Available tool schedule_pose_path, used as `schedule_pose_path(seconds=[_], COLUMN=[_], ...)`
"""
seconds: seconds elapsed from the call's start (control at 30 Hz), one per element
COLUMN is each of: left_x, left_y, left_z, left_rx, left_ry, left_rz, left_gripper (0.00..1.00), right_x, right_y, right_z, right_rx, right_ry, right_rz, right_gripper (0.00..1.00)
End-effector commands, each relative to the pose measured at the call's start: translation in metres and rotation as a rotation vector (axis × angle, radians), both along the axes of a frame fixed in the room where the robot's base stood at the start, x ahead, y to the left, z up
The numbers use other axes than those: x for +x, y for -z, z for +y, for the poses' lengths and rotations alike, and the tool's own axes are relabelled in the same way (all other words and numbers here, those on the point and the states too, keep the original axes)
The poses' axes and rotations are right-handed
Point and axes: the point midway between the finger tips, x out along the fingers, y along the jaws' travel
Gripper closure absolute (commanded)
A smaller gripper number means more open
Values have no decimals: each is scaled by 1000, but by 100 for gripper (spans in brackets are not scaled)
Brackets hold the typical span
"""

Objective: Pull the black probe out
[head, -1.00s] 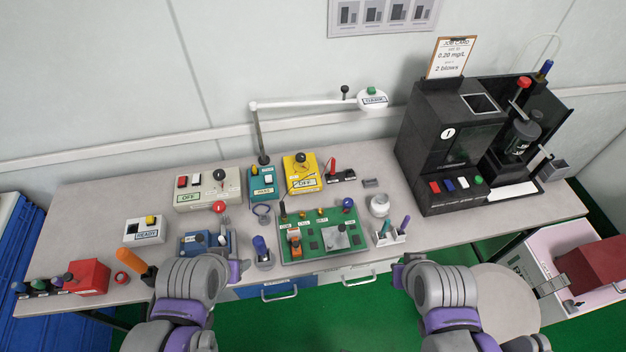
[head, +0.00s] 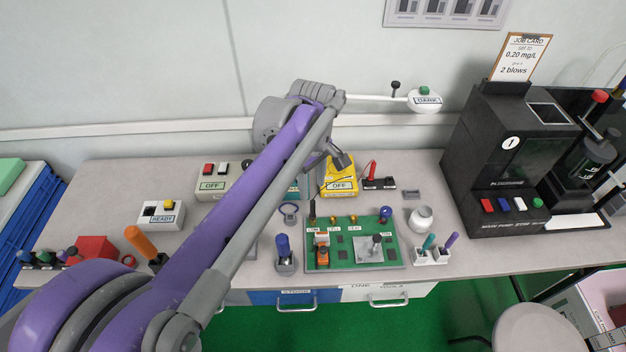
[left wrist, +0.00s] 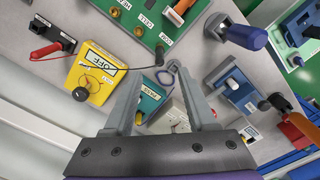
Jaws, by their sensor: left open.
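The black probe (head: 312,209) stands upright at the back left corner of the green circuit board (head: 341,255). A thin lead runs from it to the yellow meter (head: 343,186). In the left wrist view the probe (left wrist: 160,54) shows as a small dark piece at the board corner beyond my fingertips. My left gripper (head: 340,160) is above the bench near the meter and hides part of it. In the left wrist view its fingers (left wrist: 158,74) are apart with nothing held between them. My right gripper is out of view.
The red probe (head: 372,169) rests in a black holder behind the board. A teal box (left wrist: 149,101) and a blue-purple ring (left wrist: 166,77) lie close to my fingers. A blue-handled tool (head: 283,247) stands left of the board. A white lamp arm (head: 375,98) reaches across behind.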

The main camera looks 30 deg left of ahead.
Motion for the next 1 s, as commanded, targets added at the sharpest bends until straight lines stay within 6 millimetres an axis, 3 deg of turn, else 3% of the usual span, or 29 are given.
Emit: schedule_pose_path(seconds=[0.2, 0.43, 0.87, 0.9, 1.0], left_x=[0, 0, 0, 0, 0], left_y=[43, 75, 86, 86, 86], left_z=[0, -1, 0, 0, 0], left_rx=[0, 0, 0, 0, 1], left_ry=[3, 4, 4, 4, 4], left_rz=[-1, -1, -1, -1, -1], left_gripper=[43, 43, 43, 45, 63], right_x=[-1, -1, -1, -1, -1], right_y=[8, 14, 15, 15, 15], right_z=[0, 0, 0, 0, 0], right_rx=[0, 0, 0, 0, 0], right_ry=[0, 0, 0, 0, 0], right_rz=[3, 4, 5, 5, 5], right_gripper=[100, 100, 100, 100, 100])
